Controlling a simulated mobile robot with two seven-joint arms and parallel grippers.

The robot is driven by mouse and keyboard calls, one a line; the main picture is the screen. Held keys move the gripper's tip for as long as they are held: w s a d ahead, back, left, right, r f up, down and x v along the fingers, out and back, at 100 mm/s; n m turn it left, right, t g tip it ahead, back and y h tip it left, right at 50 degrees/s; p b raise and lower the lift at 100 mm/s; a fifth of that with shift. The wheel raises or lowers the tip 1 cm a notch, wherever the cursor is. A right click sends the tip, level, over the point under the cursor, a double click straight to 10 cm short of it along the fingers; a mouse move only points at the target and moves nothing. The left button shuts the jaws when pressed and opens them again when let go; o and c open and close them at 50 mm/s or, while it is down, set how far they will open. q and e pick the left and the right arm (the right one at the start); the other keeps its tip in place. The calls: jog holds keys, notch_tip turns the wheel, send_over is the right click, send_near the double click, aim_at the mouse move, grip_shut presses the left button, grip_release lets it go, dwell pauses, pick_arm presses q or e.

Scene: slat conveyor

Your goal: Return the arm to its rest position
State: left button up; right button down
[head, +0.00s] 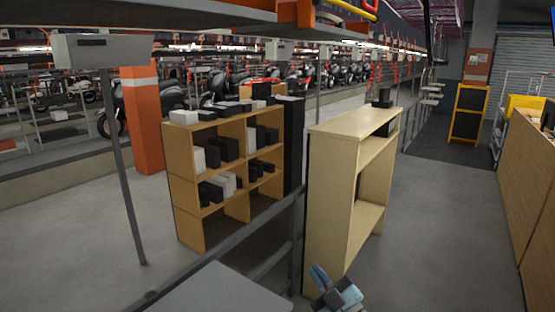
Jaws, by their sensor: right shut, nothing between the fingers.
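My right gripper (334,287) shows at the bottom edge of the head view, right of the middle. Only its blue and grey end is visible, and the rest of the arm is out of the picture. It is shut and empty, in front of the foot of the pale wooden shelf. My left gripper is not in view.
The pale wooden shelf (322,200) stands just beyond the gripper, with a dark item on top. A cubby shelf (188,215) holding black and white boxes stands behind a dark rail. Grey floor (440,230) is clear to the right, up to a wooden counter (530,185).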

jog(key=s+d+f+m+g+h, duration=0.3)
jog(key=s+d+f+m+h, duration=0.2)
jog(key=s+f, duration=0.9)
jog(key=s+d+f+m+g+h+p, duration=0.1)
jog(key=s+d+f+m+g+h, duration=0.3)
jog(key=s+f, duration=1)
jog(key=d+m+h, duration=0.1)
jog(key=d+m, duration=0.1)
jog(key=m, duration=0.1)
jog(key=shift+s+f, duration=0.4)
